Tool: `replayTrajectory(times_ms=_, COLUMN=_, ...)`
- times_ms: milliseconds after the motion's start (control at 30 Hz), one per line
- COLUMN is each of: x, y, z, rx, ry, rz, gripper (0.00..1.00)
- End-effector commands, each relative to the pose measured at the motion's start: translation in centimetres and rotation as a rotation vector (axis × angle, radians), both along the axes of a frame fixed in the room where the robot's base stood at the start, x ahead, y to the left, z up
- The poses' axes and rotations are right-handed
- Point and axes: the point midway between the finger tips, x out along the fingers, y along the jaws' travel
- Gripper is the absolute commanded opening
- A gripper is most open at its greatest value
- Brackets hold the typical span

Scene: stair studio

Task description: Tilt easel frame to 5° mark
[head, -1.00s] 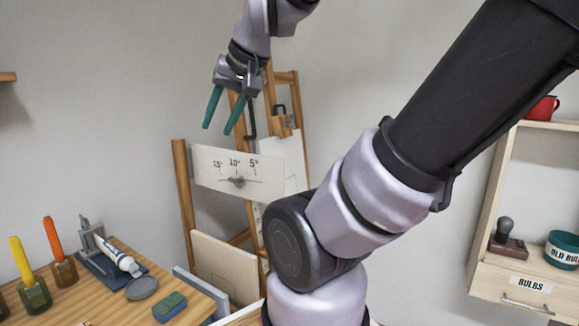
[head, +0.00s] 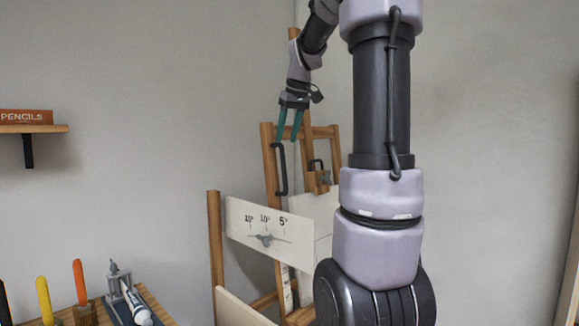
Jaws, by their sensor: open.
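The wooden easel frame (head: 268,160) stands behind a pale board with a tilt scale (head: 240,222). The scale carries 15°, 10° and 5° marks, with 5° at the right. A dark pointer hub (head: 265,238) sits below the 10° mark; its exact reading is too small to tell. A black handle (head: 281,180) is on the frame's left upright. My gripper (head: 289,138) points down with green fingers open, at the top of this handle in the picture. I cannot tell whether it touches. My arm hides the easel's lower right.
A desk at lower left holds an orange-handled tool (head: 78,280), a yellow-handled tool (head: 44,298) and a grey stand with a white tube (head: 133,305). A shelf (head: 55,128) with a pencils box (head: 26,117) is on the left wall. The wall left of the easel is clear.

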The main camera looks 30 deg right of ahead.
Motion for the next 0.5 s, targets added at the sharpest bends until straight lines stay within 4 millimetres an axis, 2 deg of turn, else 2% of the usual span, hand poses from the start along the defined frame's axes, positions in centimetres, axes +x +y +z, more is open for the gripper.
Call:
replayTrajectory(times_ms=100, x=1.1, y=-1.2, z=-0.1, rx=-0.017, ry=0.011, rz=0.021, gripper=0.50)
replayTrajectory(times_ms=233, x=1.6, y=-1.3, z=-1.0, rx=-0.020, ry=0.016, rz=0.029, gripper=0.50)
replayTrajectory(times_ms=500, x=3.4, y=-1.1, z=-5.6, rx=-0.019, ry=0.016, rz=0.029, gripper=0.50)
